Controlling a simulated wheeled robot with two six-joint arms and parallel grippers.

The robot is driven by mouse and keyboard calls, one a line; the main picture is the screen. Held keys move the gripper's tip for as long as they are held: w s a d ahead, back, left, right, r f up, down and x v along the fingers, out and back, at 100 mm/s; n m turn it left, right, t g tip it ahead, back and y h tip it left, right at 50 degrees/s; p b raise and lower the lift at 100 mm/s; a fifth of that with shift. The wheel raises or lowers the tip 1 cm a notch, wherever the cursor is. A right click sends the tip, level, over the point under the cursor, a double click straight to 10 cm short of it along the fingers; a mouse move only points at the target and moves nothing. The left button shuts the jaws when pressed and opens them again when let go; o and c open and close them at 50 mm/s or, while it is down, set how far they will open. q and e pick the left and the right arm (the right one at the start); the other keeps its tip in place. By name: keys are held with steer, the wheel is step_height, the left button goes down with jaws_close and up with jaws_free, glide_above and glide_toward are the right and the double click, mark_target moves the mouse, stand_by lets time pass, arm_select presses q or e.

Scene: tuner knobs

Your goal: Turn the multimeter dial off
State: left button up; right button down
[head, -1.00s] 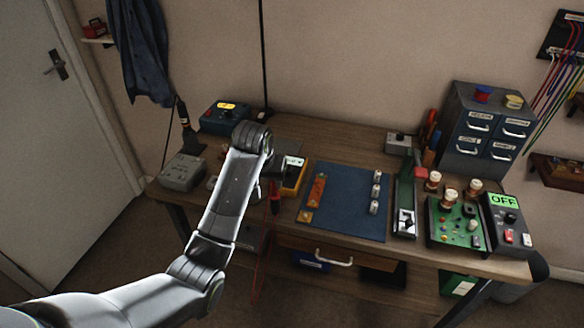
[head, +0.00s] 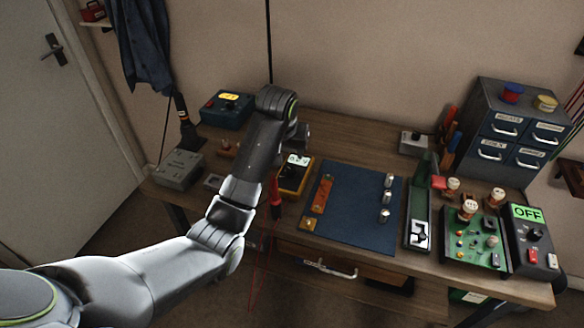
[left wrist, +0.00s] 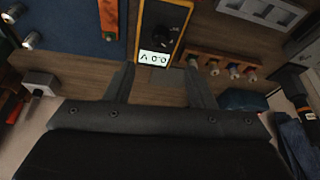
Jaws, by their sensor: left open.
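The yellow-and-black multimeter (head: 294,177) lies on the bench, left of the blue mat. Its lit display shows in the head view, with characters too small to read surely. In the left wrist view the multimeter (left wrist: 176,16) appears upside down, with a black dial (left wrist: 160,37) and a lit display reading about 0.0 V. The dial's pointer setting is unclear. My left gripper (left wrist: 160,76) is open, its fingers apart and empty, on either side of the display end in that view. In the head view the left gripper (head: 299,132) is partly hidden by its wrist, behind the multimeter. My right gripper is out of view.
The blue mat (head: 345,220) holds several metal cylinders and an orange strip. A red probe (head: 276,195) hangs near the multimeter's left side. A grey box (head: 179,168) and a blue device (head: 226,110) stand left. A power supply (head: 533,240) reads OFF at right.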

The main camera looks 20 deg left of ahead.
mark_target(291, 169)
arm_select(q)
steer(key=x, duration=1)
steer(key=shift+w+f, duration=0.15)
steer(key=shift+f, duration=0.1)
steer(key=shift+w+f, duration=0.25)
steer(key=shift+f, duration=0.3)
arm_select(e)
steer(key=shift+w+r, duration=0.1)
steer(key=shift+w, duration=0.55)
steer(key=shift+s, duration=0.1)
arm_select(q)
steer(key=c, duration=1)
steer(key=shift+o, duration=0.2)
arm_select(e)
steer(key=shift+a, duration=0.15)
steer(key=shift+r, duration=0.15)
